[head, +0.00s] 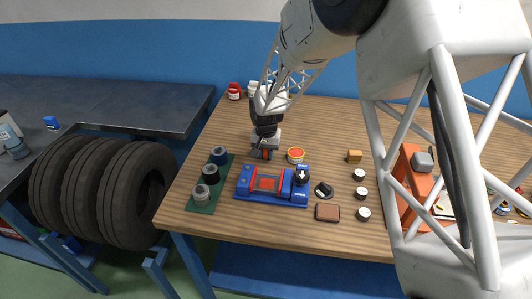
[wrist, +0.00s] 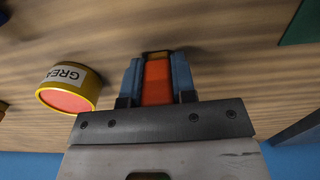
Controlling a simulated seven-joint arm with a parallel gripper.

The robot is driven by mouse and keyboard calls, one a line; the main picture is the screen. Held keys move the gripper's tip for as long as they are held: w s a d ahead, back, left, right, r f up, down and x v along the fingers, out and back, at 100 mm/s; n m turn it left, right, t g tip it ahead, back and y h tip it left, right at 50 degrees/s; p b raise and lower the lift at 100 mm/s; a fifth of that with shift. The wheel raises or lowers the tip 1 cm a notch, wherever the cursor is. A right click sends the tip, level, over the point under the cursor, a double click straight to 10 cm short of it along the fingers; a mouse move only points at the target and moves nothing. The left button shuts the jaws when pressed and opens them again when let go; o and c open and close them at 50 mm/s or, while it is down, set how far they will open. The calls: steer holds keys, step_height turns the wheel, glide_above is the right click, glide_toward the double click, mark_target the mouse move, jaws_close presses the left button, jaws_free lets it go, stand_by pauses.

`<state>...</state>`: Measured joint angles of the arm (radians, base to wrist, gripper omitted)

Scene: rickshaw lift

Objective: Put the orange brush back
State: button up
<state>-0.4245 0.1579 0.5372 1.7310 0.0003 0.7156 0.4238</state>
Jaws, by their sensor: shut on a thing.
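My gripper (head: 266,150) is low over the wooden table, behind the blue fixture. In the wrist view its blue fingers are shut on the orange brush (wrist: 157,84), an orange block with a tan end. In the head view only a little orange shows between the fingers, and most of the brush is hidden. I cannot tell whether its tip touches the table.
A blue fixture with an orange-red middle (head: 269,183) stands in front of my gripper. A yellow-rimmed grease tin (head: 295,156) is close on the right; it also shows in the wrist view (wrist: 70,88). A green mat (head: 200,205) with several cylinders lies left.

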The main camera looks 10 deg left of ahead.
steer(key=shift+f, duration=0.15)
steer(key=o, duration=0.9)
steer(key=shift+o, duration=0.2)
step_height(320, 180, up, 12)
steer(key=shift+r, duration=0.15)
stand_by(0.8)
